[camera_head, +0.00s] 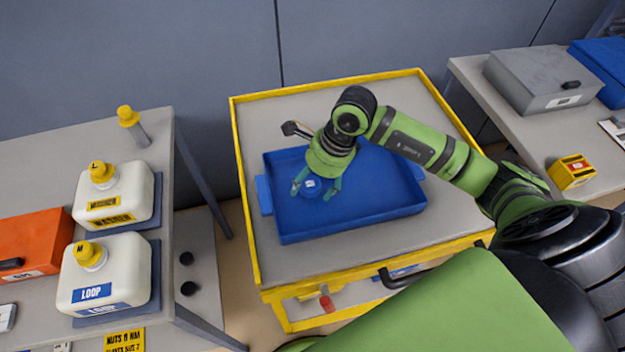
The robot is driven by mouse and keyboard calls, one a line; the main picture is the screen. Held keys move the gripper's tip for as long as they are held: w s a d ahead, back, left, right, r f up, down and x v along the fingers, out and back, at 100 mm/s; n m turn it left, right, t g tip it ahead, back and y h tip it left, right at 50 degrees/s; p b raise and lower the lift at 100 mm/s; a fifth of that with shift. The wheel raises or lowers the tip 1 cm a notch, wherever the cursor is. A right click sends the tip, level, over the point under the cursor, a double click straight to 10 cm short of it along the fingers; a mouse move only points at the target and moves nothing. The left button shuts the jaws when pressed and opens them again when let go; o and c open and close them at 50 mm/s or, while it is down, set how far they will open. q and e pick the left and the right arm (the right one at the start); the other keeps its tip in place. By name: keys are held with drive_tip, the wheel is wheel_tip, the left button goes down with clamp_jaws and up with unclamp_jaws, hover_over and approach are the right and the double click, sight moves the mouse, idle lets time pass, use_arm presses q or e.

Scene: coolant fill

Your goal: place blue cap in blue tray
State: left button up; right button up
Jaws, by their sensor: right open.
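The blue tray (400,213) sits on the yellow-edged cart. My right gripper (314,192) reaches down over the left half of the tray, with its teal fingers spread open. The blue cap (311,186), with a small white label on top, is between the open fingers, low in the tray. It looks to rest on the tray floor, though the gripper partly hides it. My left gripper is not in view.
The cart's yellow rim (240,190) surrounds the tray. A grey case (540,80) and a small yellow box (571,172) stand on the right table.

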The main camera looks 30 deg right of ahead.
drive_tip(key=b+v, duration=0.2)
drive_tip(key=v, duration=1)
